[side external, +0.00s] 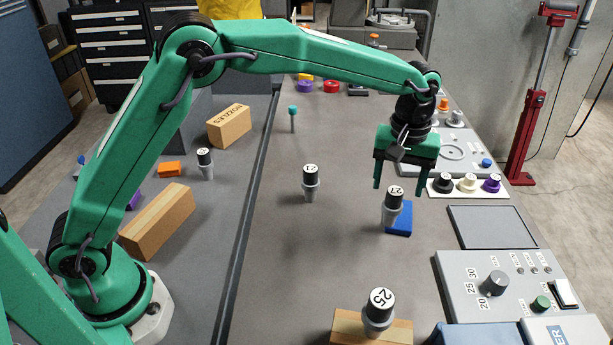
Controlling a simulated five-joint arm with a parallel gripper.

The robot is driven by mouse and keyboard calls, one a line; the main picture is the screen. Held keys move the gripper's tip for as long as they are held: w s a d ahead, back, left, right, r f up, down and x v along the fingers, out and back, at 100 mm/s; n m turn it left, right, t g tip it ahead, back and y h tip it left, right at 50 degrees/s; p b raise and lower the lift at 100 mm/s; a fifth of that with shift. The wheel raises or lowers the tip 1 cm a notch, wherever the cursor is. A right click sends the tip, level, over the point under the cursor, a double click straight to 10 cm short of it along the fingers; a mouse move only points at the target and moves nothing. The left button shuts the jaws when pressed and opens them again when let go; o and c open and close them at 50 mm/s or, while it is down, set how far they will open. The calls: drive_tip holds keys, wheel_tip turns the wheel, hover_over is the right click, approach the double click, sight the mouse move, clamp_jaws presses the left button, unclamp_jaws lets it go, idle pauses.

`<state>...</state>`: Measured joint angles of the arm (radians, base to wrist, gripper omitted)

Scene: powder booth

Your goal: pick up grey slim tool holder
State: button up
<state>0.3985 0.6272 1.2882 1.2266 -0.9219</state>
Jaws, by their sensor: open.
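My gripper (400,187) is open, pointing down on the right side of the table, with nothing held. A grey tool holder with a black collar and white top marked 27 (391,213) stands upright just below and between the fingertips in the picture; I cannot tell the depth gap. A similar grey holder (311,188) stands upright to its left. Another, marked 25 (379,313), stands on a wooden block in front. A fourth (206,166) stands at left. A thin grey piece with a teal cap (293,122) stands farther back. Which one is the slim holder is unclear.
A blue block (402,226) lies beside the holder under my gripper. Cardboard-coloured blocks (157,222) lie at left. A grey tray (492,228), a control panel (460,288) and a row of knobs (467,184) line the right. The table's middle front is clear.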

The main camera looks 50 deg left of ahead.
sight(396, 190)
drive_tip(key=shift+f, duration=0.4)
drive_tip(key=shift+f, duration=0.1)
drive_tip(key=shift+a+f, duration=0.15)
drive_tip(key=shift+f, duration=2.35)
clamp_jaws()
drive_tip(key=shift+r, duration=0.2)
